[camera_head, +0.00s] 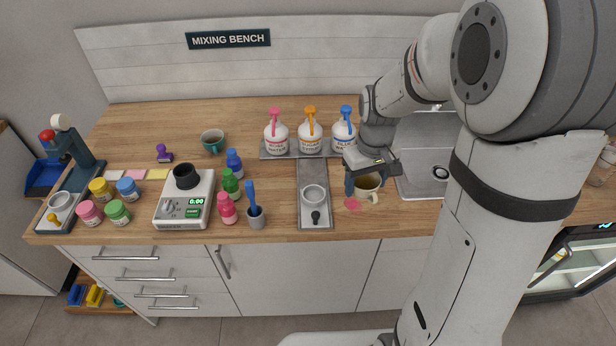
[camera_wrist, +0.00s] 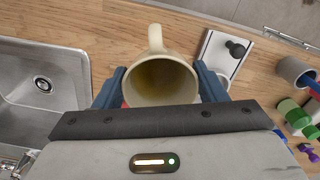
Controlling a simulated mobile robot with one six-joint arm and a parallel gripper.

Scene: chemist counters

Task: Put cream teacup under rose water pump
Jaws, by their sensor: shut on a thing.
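The cream teacup (camera_head: 374,195) is at the right part of the counter, its handle toward the front. My gripper (camera_head: 366,181) is shut on it; in the wrist view the teacup (camera_wrist: 158,80) sits between the blue fingers (camera_wrist: 160,88). Its inside looks yellow-brown; I cannot tell whether that is liquid, or whether the cup touches the counter. The rose water pump (camera_head: 276,135), a white bottle with a pink head, stands at the left of the pump row, behind and left of the cup.
Orange-headed (camera_head: 310,135) and blue-headed (camera_head: 343,132) pumps stand beside it on a grey tray (camera_head: 265,154). A small grey cup (camera_head: 314,195) stands on a grey strip before them. A pink patch (camera_head: 352,204) lies by the teacup. A sink (camera_head: 420,150) is at right.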

